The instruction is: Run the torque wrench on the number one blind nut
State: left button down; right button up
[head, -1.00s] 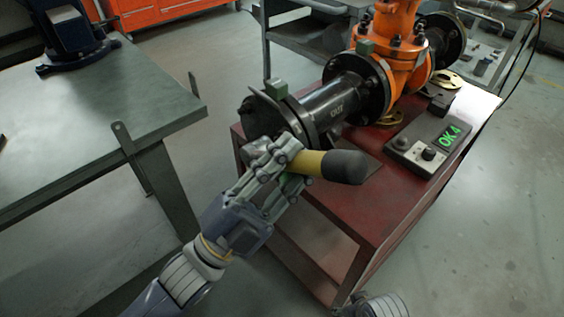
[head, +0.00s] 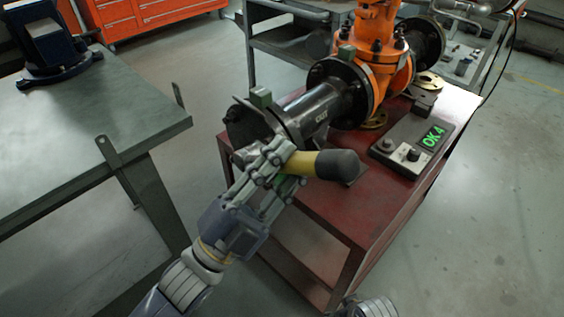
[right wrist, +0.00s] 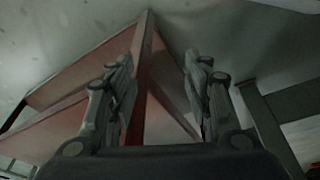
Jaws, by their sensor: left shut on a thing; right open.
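My left gripper (head: 272,168) is shut on the torque wrench (head: 325,164), which shows a yellow handle and a dark rounded end pointing right. The wrench's working end is hidden behind the fingers and the flange. The black pipe spool (head: 318,112) lies on the red bench, with a blind flange (head: 243,127) at its near left end. The nuts there are too small and covered to tell apart, so I cannot tell whether the wrench sits on one. My right gripper (right wrist: 160,95) is open and empty in the right wrist view, near the red bench's frame.
The orange gate valve (head: 376,60) stands behind the spool on the red bench (head: 385,205). A control box (head: 412,147) there reads "OK 4" in green. A grey-green table (head: 75,135) with a blue vise (head: 52,45) is at left. Grey floor lies between them.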

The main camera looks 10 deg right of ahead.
pick_arm(q)
jog(key=shift+w+d+r, duration=0.2)
jog(key=shift+w+d, duration=0.1)
jog(key=shift+d, duration=0.2)
jog(key=shift+w+d, duration=0.45)
jog(key=shift+d, duration=0.15)
pick_arm(e)
jog(key=shift+d+f, duration=0.1)
jog(key=shift+f, duration=0.55)
jog(key=shift+s+f, duration=0.15)
jog(key=shift+s, duration=0.1)
pick_arm(q)
jog(key=shift+d+p, duration=0.15)
jog(key=shift+p, duration=0.2)
pick_arm(e)
jog(key=shift+s+f, duration=0.15)
jog(key=shift+f, duration=0.5)
jog(key=shift+w+r, duration=0.15)
jog(key=shift+w, duration=0.2)
pick_arm(q)
jog(key=shift+w, duration=0.1)
